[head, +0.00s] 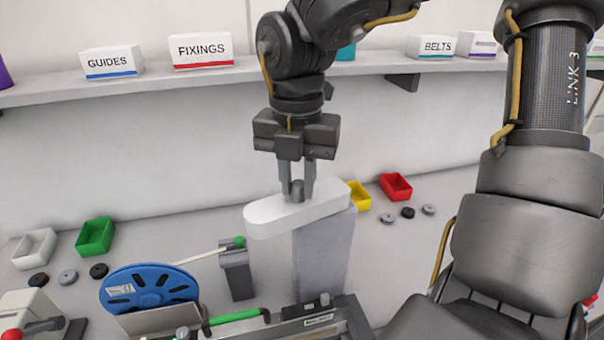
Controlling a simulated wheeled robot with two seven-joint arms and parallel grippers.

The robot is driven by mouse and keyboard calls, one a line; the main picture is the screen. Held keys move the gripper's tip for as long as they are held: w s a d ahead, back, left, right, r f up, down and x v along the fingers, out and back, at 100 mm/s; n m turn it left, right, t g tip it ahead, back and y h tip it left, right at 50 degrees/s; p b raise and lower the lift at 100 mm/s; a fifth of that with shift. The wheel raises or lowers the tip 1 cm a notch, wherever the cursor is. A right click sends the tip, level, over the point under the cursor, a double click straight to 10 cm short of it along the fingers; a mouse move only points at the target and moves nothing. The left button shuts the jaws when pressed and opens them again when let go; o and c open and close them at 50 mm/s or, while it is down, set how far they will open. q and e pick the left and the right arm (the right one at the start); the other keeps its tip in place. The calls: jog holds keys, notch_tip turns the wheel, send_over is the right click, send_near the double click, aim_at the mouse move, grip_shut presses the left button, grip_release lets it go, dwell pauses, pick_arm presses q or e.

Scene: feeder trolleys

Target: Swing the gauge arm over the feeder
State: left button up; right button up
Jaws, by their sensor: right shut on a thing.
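The gauge arm (272,216), a white bar with rounded ends, lies level on top of a grey post (323,256). Its free end points left, and a dark knob stands up from it. My right gripper (298,190) points down from above and is shut on that knob. The feeder (318,324) is at the bottom of the view, partly cut off, with a green handle and a blue reel (135,283) at its left. A pale tape runs from the reel to a small grey post with a green tip (239,242). My left gripper is not in view.
Green (95,237), white (35,248), yellow (359,196) and red (396,187) bins stand on the bench, with several small discs near them. A wall shelf (210,77) behind carries labelled boxes. My own arm links fill the right side.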

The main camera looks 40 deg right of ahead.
jog(key=shift+s+d+f, duration=0.1)
jog(key=shift+s, duration=0.1)
jog(key=shift+s+b, duration=0.2)
jog(key=shift+b, duration=0.1)
jog(key=shift+s, duration=0.55)
jog(key=shift+b, duration=0.3)
